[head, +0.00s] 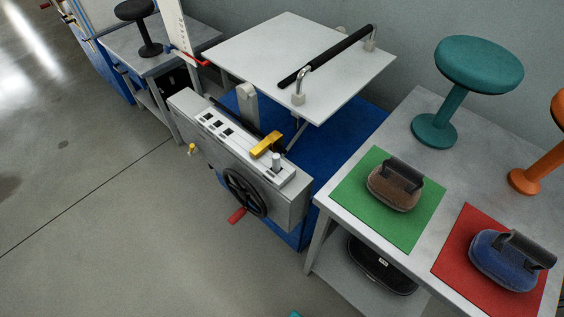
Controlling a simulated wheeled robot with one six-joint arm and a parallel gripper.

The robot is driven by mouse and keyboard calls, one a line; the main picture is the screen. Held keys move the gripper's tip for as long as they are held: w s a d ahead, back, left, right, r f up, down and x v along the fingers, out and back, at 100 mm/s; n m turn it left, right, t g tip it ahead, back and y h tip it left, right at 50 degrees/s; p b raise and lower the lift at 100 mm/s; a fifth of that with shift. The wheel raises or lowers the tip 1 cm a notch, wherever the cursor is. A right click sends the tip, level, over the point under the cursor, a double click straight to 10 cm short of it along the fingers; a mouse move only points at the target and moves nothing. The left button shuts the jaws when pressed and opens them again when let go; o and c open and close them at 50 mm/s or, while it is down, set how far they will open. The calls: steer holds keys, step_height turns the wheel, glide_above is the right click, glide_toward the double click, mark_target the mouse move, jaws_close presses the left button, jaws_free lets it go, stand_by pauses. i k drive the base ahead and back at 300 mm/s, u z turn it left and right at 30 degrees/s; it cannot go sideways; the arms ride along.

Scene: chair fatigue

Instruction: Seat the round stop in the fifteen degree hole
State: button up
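A grey machine housing (289,209) stands at the centre, with a light strip on top carrying several small dark openings (218,125) in a row. A short grey round peg (276,160) stands upright near the strip's right end; it may be the round stop, but I cannot tell for sure. A yellow block-like handle (266,144) lies across the strip just left of it. A small yellow knob (192,149) sticks out of the housing's left end. The degree markings are too small to read. My gripper is not in view.
A black handwheel (244,193) with a red grip (237,216) juts from the housing's front. A white tilted plate (300,60) with a black bar overhangs behind. The right table (434,103) holds two weighted pads and stools. Floor (100,220) is clear at left.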

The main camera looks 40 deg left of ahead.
mark_target(239, 143)
steer(key=u, duration=1.5)
